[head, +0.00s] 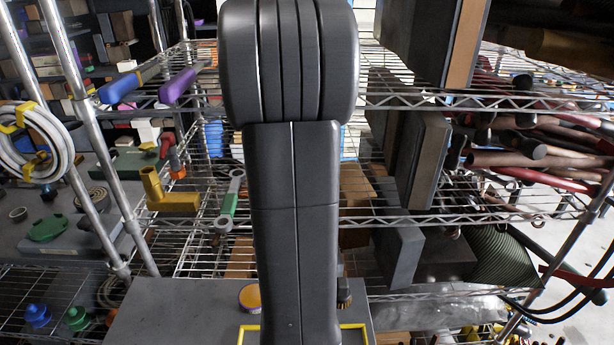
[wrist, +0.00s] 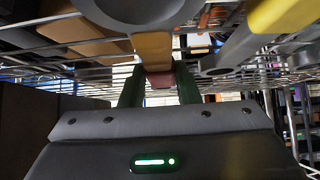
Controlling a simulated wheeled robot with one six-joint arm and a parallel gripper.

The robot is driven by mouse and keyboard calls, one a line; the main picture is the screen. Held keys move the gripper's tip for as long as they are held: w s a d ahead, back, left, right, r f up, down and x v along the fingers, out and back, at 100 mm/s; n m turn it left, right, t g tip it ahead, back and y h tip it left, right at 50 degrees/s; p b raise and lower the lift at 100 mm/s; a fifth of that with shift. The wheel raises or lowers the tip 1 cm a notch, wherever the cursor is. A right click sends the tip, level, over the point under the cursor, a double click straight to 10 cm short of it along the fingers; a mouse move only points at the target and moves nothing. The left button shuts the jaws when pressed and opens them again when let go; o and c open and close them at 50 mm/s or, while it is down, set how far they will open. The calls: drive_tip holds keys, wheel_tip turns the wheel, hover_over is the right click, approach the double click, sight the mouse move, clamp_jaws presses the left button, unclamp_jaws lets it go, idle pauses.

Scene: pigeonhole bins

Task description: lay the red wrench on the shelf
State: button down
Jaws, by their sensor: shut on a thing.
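My gripper (wrist: 158,88) shows in the wrist view, its two dark green fingers shut on the red wrench. The wrench's red part (wrist: 158,79) is between the fingers, with an orange-yellow band (wrist: 152,46) and a large grey end (wrist: 140,8) towards the top of the picture. The far end of the wrench is hidden. The wire shelf (wrist: 75,50) runs close around the gripper and the wrench; I cannot tell whether they touch it. In the head view my arm hides the gripper and the wrench, in front of the wire shelf (head: 400,218).
A green-handled wrench (head: 230,203) and a yellow pipe fitting (head: 165,195) are on the shelf left of my arm. Dark boxes (head: 425,160) stand on the right. A grey surface (head: 170,310) with a yellow outline is in front. A grey ring-ended tool (wrist: 225,62) is close right of the gripper.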

drive_tip(key=shift+f, duration=0.15)
drive_tip(key=c, duration=1.1)
unclamp_jaws()
drive_tip(key=shift+r, duration=0.3)
drive_tip(key=p+v, duration=0.4)
drive_tip(key=v, duration=0.6)
drive_tip(key=shift+s+r, duration=0.1)
drive_tip(key=shift+s, duration=0.05)
drive_tip(key=shift+v, duration=0.75)
